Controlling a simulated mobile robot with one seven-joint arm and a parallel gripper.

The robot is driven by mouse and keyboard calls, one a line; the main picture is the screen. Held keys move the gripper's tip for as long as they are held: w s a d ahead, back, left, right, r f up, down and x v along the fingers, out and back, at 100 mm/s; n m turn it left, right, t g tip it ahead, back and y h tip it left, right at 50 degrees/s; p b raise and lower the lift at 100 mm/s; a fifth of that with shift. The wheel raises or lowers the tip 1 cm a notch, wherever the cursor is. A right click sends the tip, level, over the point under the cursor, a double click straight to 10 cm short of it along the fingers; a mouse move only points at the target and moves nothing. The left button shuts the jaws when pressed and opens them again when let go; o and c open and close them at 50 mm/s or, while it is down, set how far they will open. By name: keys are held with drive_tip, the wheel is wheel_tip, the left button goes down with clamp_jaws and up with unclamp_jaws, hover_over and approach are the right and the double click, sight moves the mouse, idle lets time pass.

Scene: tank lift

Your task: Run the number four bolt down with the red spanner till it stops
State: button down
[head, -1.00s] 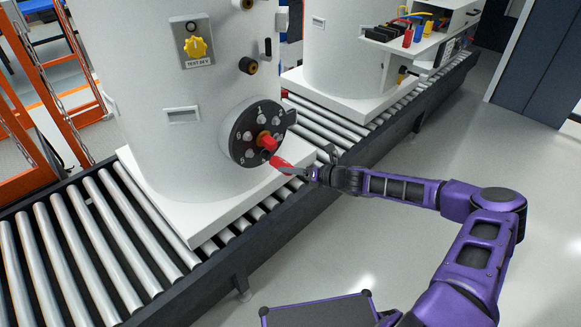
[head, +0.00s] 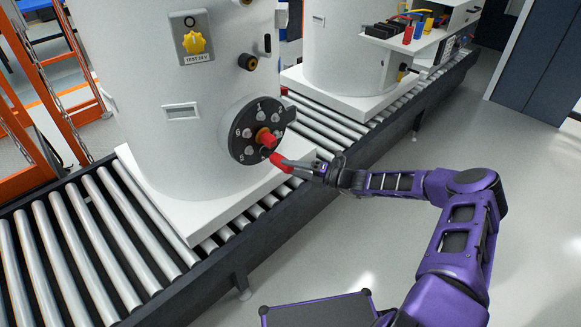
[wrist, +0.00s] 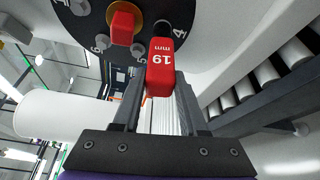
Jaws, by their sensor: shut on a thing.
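The black round flange (head: 237,148) sits low on the white tank (head: 190,120), with numbered bolts around a red-capped brass fitting (head: 267,138). The red spanner (head: 281,162) reaches the flange's lower right edge. In the wrist view, the spanner's red body (wrist: 160,66) reads "19 mm", and its dark head (wrist: 162,28) is beside the number 4. The number four bolt is hidden there, so I cannot tell how the head sits on it. Bolts near 5 and 6 show to its left. My gripper (head: 308,169), also in the wrist view (wrist: 160,98), is shut on the spanner.
The tank stands on a white base plate (head: 190,222) on a roller conveyor (head: 85,250). A second white tank (head: 345,50) stands behind. A yellow knob (head: 194,43) is above the flange. Open floor lies right of the conveyor.

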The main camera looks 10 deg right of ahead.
drive_tip(key=shift+a+r+n+h+p, duration=0.1)
drive_tip(key=shift+r+n+h+p, duration=0.35)
drive_tip(key=shift+n+p, duration=0.5)
drive_tip(key=n+h+p, duration=0.1)
drive_tip(key=n+p, duration=0.1)
drive_tip(key=n, duration=0.1)
drive_tip(key=shift+s+f+h, duration=0.1)
drive_tip(key=shift+f+h, duration=0.05)
drive_tip(key=shift+h, duration=0.2)
drive_tip(key=shift+s+a+n+h+p, duration=0.1)
drive_tip(key=shift+n+h+p, duration=0.6)
drive_tip(key=shift+n+p, duration=0.35)
drive_tip(key=shift+a+f+n+t+h+p, duration=0.15)
drive_tip(key=shift+n+t+h+p, duration=0.45)
drive_tip(key=shift+n, duration=0.6)
drive_tip(key=n+t+h+b, duration=0.1)
drive_tip(key=n+h, duration=0.1)
drive_tip(key=n, duration=0.1)
drive_tip(key=shift+f, duration=0.15)
drive_tip(key=n+b, duration=0.1)
drive_tip(key=n+h+b, duration=0.1)
drive_tip(key=shift+f+t+b, duration=0.3)
drive_tip(key=shift+t+b, duration=0.05)
drive_tip(key=shift+t, duration=0.05)
drive_tip(key=shift+r+n+t+b, duration=0.3)
drive_tip(key=shift+n+b, duration=0.2)
drive_tip(key=shift+b, duration=0.05)
drive_tip(key=shift+r+h, duration=0.15)
drive_tip(key=shift+h, duration=0.15)
drive_tip(key=shift+r, duration=0.1)
